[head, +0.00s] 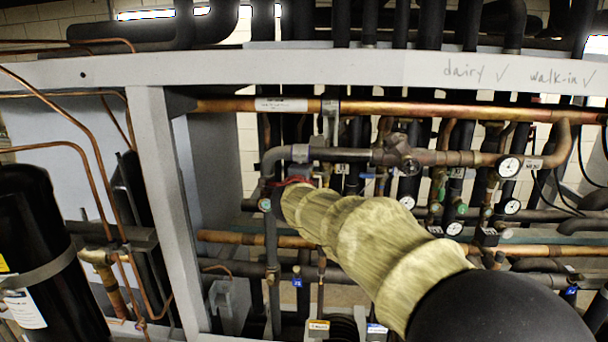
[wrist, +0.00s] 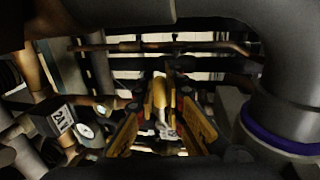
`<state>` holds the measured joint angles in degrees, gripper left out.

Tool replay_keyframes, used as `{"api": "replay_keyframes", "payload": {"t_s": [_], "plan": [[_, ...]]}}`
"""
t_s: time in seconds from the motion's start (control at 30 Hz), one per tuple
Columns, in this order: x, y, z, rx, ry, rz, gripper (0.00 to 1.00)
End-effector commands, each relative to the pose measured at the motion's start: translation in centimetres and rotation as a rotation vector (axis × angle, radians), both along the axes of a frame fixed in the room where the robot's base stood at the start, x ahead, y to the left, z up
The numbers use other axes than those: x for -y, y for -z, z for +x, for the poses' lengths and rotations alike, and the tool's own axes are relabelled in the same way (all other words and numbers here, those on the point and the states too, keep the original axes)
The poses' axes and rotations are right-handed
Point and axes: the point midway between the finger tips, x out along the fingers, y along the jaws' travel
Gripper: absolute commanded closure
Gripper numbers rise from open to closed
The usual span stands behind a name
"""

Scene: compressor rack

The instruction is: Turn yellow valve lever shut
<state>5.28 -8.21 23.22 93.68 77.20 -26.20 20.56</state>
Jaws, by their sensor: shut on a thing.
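The yellow valve lever (wrist: 159,92) shows in the middle of the wrist view, pointing away from the camera among dark pipes. My gripper (wrist: 161,128) has its two orange-brown fingers on either side of the lever's near end, and it is shut on it. The exact contact between the fingers and the lever is too dark to see clearly. In the head view, my arm in its tan sleeve reaches into the rack and hides the lever and most of the gripper.
A large grey pipe with a purple band (wrist: 285,143) stands close on the right in the wrist view. A gauge (wrist: 84,130) and a label (wrist: 61,120) are at left. In the head view, copper pipe (head: 430,108), gauges (head: 508,166) and a grey frame post (head: 168,200) crowd around my arm.

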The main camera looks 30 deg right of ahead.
Motion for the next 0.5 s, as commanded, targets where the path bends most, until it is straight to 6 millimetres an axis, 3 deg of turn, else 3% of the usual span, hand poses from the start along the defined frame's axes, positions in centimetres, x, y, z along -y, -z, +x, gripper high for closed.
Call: {"api": "replay_keyframes", "payload": {"t_s": [0.07,0.1,0.37,0.5], "plan": [[0.0,0.12,-0.01,-0.001,0.0,0.002,1.0],[0.0,0.12,-0.01,-0.001,0.0,0.002,0.87],[0.0,0.05,0.0,-0.001,0.0,0.001,0.72],[0.0,0.03,0.0,0.0,0.0,0.0,0.71]]}}
